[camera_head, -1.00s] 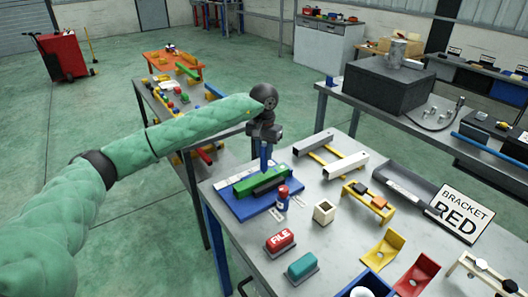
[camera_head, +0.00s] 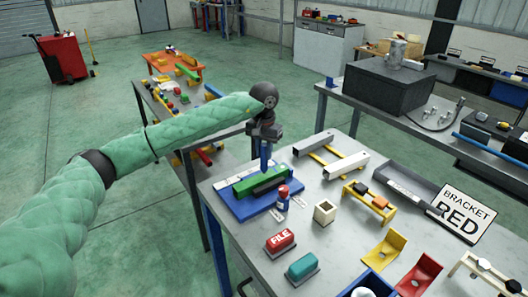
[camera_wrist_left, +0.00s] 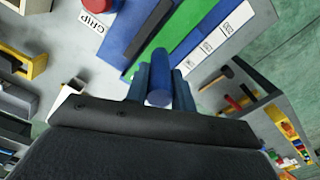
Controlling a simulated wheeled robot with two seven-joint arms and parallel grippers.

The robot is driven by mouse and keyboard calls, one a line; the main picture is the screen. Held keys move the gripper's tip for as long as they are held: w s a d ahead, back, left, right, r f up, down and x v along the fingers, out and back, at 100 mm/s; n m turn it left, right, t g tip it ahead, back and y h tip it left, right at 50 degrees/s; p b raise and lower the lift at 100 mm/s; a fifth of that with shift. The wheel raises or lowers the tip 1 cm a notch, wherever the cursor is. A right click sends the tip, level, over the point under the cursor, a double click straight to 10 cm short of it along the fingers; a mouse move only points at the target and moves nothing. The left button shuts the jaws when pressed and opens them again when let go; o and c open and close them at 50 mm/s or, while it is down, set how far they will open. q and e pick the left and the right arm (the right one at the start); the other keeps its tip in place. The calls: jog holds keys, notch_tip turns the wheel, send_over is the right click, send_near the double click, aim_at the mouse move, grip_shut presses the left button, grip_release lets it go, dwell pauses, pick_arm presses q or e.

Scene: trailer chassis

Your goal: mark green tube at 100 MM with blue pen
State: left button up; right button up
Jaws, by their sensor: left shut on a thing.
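The green tube (camera_head: 258,180) lies on a blue board (camera_head: 238,208) at the left end of the near grey table, with a dark bar (camera_head: 270,184) along its front side. A white ruler strip (camera_head: 230,176) lies behind the tube. My left gripper (camera_head: 265,146) is shut on the blue pen (camera_head: 266,155), which points down over the tube. In the left wrist view the pen (camera_wrist_left: 159,82) sits between the two fingers, with the green tube (camera_wrist_left: 176,38) and the marked ruler (camera_wrist_left: 238,32) beyond. Whether the pen tip touches the tube is not clear. My right gripper is not in view.
Grey rails (camera_head: 330,150) on a yellow frame lie behind.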

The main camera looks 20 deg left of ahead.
pick_arm(q)
jog(key=shift+f+b, duration=0.6)
jog(key=shift+b, duration=0.15)
dwell(1.1)
jog(key=shift+r, duration=0.1)
dwell(0.4)
jog(key=shift+r+p, duration=0.3)
jog(key=shift+r, duration=3.6)
